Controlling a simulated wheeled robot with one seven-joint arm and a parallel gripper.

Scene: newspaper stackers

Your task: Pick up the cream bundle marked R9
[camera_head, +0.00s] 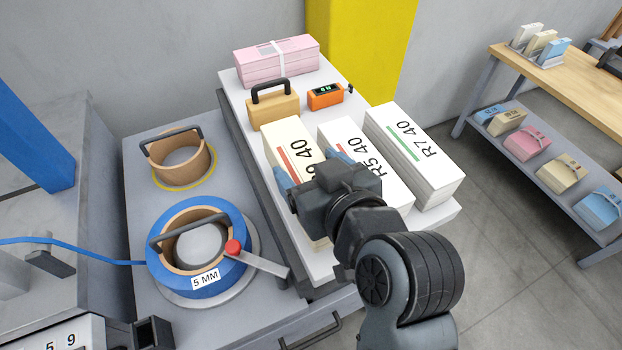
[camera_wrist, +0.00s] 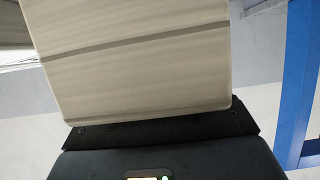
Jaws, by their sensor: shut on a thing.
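The cream bundle marked R9 (camera_head: 290,137) is the leftmost of three labelled bundles on the white-topped bench. It has a red stripe and "9 40" showing; the R is hidden behind my gripper. My gripper (camera_head: 312,170) is shut on this bundle, with one blue fingertip on its left side and the other on its right, by the R5 bundle. My arm hides the bundle's middle. In the wrist view the bundle (camera_wrist: 140,65) fills the upper middle, with dark bands across it. I cannot tell whether it is clear of the bench.
The R5 bundle (camera_head: 345,137) stands close on the right, then the R7 bundle (camera_head: 408,140). Behind are a tan block with a handle (camera_head: 273,110), an orange device (camera_head: 325,96) and a pink bundle (camera_head: 277,62). A blue strap coil (camera_head: 185,277) lies left on the grey cart.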

